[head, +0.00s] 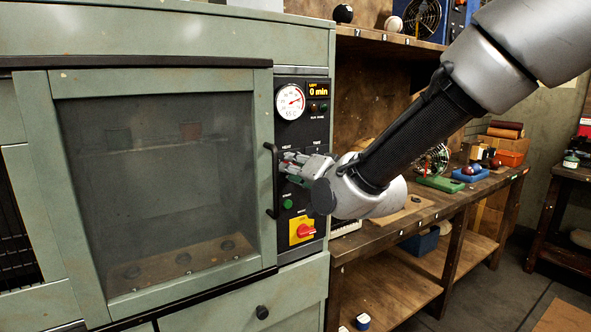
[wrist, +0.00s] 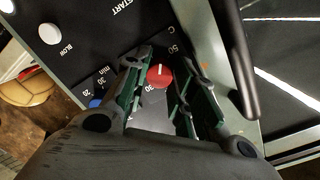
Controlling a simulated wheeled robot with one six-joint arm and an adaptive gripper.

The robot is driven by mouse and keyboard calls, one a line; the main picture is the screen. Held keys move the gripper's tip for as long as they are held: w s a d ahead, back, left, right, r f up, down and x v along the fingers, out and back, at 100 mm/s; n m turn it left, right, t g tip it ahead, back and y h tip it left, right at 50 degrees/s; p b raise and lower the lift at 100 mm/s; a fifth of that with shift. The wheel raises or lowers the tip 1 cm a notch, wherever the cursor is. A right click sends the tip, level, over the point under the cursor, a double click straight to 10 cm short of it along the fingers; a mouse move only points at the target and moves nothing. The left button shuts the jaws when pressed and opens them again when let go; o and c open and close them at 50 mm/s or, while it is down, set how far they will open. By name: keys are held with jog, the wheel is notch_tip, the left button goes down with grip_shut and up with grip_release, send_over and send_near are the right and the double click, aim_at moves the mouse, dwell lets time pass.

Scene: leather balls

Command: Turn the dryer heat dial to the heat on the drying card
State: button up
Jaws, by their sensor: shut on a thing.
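The dryer (head: 165,75) is a green cabinet with a glass door and a black control panel. In the wrist view, the red heat dial (wrist: 160,77) sits between my gripper's (wrist: 158,80) green-lined fingers, which are shut on it. Its white mark points up in that view, toward the side where 50 is printed; 30 is printed below it. The exact setting is hard to read. In the head view, my gripper (head: 290,166) covers the dial below the HEAT label. I cannot make out a drying card in either view.
The black door handle (head: 270,180) stands close left of my gripper and also shows in the wrist view (wrist: 235,60). The blue time dial (wrist: 96,103) is nearby. Below are a green start button (head: 287,204) and red switch (head: 305,231). A wooden bench (head: 400,226) stands right.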

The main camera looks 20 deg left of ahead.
jog(key=n, duration=0.5)
jog(key=n+t, duration=0.1)
jog(key=n, duration=1.1)
jog(key=shift+f+t+h, duration=0.3)
jog(key=shift+f+t, duration=0.05)
jog(key=shift+t, duration=0.05)
jog(key=shift+n, duration=0.4)
jog(key=o, duration=0.8)
jog(key=shift+c, duration=0.2)
jog(key=shift+r, duration=0.1)
